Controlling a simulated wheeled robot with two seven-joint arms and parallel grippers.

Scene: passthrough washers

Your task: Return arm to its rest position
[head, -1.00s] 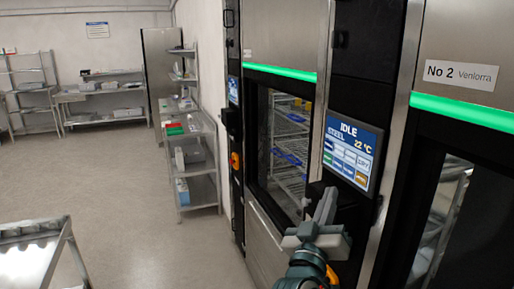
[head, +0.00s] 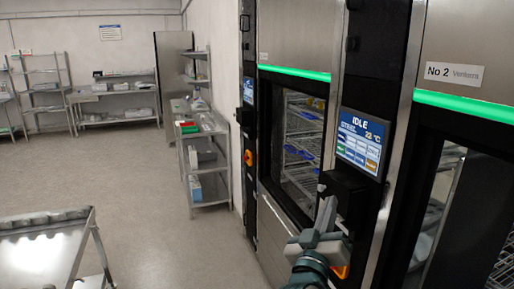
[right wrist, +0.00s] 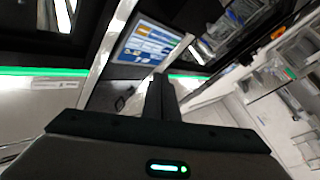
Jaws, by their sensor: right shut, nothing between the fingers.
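My right gripper (head: 325,214) is in front of the dark strip between two washers, below the control panel (head: 361,141) that reads IDLE and 22 °C. Its fingers are together and hold nothing. In the right wrist view the shut fingers (right wrist: 161,98) point toward the washer fronts, and the panel (right wrist: 146,42) shows beyond them. From the head view I cannot tell whether the fingertips touch the black housing below the panel. My left gripper is not in view.
The left washer has a glass door (head: 297,150) with racks inside. The washer labelled No 2 (head: 453,75) stands at the right. A steel cart (head: 88,225) is at the lower left. Shelves (head: 207,165) line the wall. The floor (head: 130,175) between is clear.

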